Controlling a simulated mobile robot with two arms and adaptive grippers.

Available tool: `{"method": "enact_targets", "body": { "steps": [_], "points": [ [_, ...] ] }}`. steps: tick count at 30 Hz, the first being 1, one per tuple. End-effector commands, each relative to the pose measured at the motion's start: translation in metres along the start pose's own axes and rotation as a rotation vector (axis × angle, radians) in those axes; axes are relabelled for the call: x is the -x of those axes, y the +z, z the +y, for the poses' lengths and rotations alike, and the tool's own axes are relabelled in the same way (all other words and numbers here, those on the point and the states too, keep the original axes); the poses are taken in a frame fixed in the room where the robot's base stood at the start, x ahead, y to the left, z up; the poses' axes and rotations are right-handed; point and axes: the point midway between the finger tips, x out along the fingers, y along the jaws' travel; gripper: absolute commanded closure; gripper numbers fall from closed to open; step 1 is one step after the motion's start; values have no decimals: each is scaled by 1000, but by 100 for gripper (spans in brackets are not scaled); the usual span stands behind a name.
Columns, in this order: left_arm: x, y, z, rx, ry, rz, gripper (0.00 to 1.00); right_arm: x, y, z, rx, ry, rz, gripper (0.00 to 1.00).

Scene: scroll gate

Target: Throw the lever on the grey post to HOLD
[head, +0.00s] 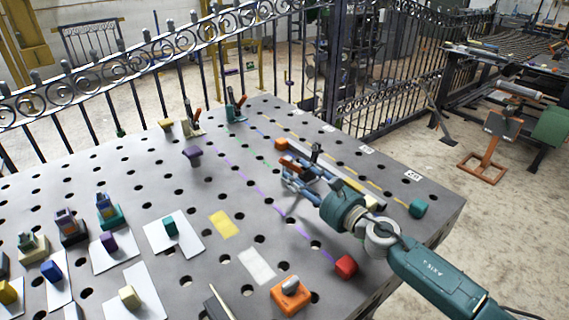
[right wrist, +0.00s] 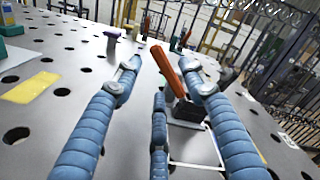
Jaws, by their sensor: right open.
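An orange lever bar (right wrist: 168,72) leans up from a dark base (right wrist: 190,112) in the right wrist view. A short grey post (right wrist: 227,76) stands beside the lever; a dark upright (head: 316,151) shows near there in the head view. My right gripper (head: 292,176) is open, its blue fingers spread around the lever's near side; it also shows in the right wrist view (right wrist: 160,85). I cannot tell whether a finger touches the lever. Lettering is too small to read. My left gripper is out of view.
White labels (head: 367,149) line the table's right edge. Toggle clamps (head: 235,106) stand at the back by the iron fence (head: 135,95). The perforated table's middle is mostly clear.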

Motion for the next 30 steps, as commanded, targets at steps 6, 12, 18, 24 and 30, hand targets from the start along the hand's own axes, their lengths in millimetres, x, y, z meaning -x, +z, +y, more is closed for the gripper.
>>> {"method": "enact_targets", "body": {
  "steps": [6,12,18,24,30],
  "points": [
    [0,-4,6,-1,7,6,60,-42,2,0,-5,-1,-2,58],
    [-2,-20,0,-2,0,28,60,-62,0,0,-4,-1,0,58],
    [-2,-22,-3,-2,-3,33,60,-66,0,0,-4,0,0,58],
    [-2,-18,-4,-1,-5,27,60,-66,0,0,-4,-1,0,68],
    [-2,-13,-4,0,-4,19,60,-66,0,0,-4,-1,0,100]
  ]
}}
